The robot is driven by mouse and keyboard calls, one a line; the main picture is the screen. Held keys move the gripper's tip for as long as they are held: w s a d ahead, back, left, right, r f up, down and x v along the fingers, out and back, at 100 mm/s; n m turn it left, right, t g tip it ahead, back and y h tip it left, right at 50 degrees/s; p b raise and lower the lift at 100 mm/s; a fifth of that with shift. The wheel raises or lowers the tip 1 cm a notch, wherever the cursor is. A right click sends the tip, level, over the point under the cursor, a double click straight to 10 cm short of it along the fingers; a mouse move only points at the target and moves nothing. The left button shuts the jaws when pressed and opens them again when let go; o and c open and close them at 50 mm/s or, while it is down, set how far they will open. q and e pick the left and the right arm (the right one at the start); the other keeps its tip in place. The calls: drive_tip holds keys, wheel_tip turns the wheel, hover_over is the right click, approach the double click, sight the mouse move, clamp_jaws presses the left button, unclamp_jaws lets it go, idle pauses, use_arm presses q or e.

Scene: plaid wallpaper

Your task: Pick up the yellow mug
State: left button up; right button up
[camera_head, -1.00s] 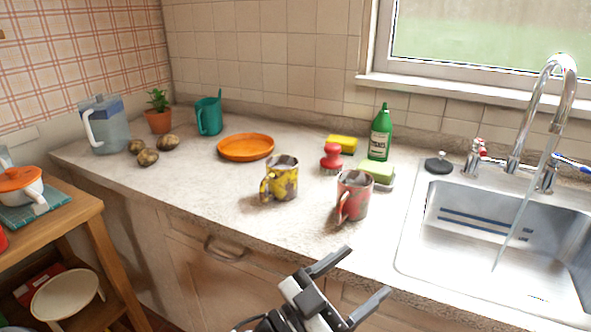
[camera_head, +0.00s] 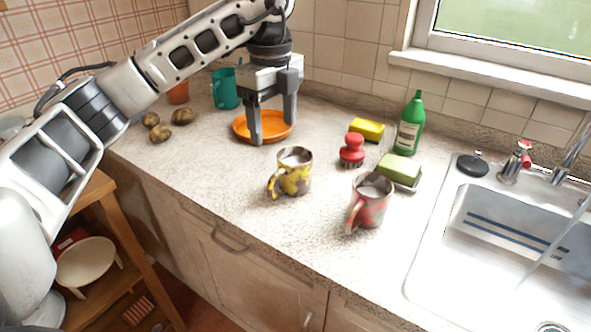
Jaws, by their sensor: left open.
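The yellow mug (camera_head: 293,178), with worn dark patches, stands upright on the counter, its handle toward the front left. My left gripper (camera_head: 272,134) points down with its fingers apart and empty, in front of or over the orange plate (camera_head: 241,127), behind and a little left of the yellow mug. It does not touch the mug. A red mug (camera_head: 371,205) stands upright to the right and nearer the front edge. My right gripper is not in view.
A red brush (camera_head: 352,150), a yellow sponge (camera_head: 367,129), a green-topped sponge (camera_head: 400,168) and a green bottle (camera_head: 411,123) stand right of the mug. The sink (camera_head: 500,235) is far right. Potatoes (camera_head: 182,116) and a teal jug (camera_head: 226,90) are left. Counter left of the mug is clear.

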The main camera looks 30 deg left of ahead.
sight(277, 194)
use_arm(q)
wheel_tip(277, 194, down, 15)
drive_tip(key=shift+s+f+p, duration=0.1)
drive_tip(key=shift+p, duration=1.15)
drive_tip(key=c, duration=1.4)
